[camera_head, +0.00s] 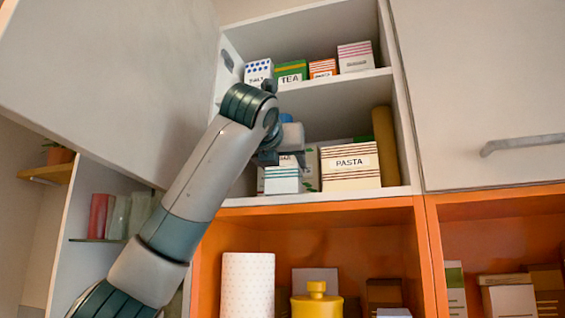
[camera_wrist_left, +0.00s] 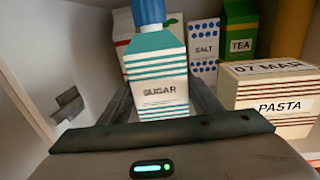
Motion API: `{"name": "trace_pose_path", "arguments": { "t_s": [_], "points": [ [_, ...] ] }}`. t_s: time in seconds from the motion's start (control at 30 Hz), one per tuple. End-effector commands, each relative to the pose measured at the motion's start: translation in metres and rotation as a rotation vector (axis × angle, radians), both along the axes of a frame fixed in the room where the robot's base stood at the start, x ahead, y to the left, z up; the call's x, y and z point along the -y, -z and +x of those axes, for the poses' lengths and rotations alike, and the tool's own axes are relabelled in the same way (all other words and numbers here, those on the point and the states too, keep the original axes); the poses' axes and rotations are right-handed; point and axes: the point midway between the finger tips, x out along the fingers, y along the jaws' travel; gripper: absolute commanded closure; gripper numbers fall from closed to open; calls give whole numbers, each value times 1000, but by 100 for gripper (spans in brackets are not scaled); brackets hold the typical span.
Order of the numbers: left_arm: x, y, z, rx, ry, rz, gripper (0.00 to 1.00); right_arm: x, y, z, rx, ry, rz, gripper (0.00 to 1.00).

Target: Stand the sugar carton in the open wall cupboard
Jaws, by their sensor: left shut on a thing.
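The sugar carton (camera_wrist_left: 158,85) is white with teal stripes and a teal gabled top. My left gripper (camera_wrist_left: 160,105) is shut on it, with a finger on each side in the left wrist view. In the head view the carton (camera_head: 283,181) shows below my left gripper (camera_head: 283,158), at the front left of the cupboard's lower shelf. It looks upright. I cannot tell whether its base touches the shelf. The open wall cupboard (camera_head: 398,110) has two shelf levels, and its door (camera_head: 120,70) is raised at the left. My right gripper is not in view.
A pasta box (camera_head: 350,166) stands just right of the carton. A salt box (camera_wrist_left: 203,45), a tea box (camera_wrist_left: 240,30) and a blue-topped item (camera_wrist_left: 148,12) are behind it. A brown cylinder (camera_head: 384,145) stands at the right wall. Several small boxes fill the upper shelf.

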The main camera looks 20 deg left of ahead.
Motion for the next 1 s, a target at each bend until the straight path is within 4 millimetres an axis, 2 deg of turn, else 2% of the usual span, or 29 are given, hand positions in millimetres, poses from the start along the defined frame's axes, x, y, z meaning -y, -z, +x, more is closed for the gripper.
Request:
{"name": "trace_pose_path", "arguments": {
  "t_s": [0.97, 1.0],
  "points": [
    [0, 18, -1, 3, 0, 0, 78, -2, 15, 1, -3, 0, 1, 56],
    [0, 19, -1, 3, 0, 0, 40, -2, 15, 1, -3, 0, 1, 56]
  ]
}}
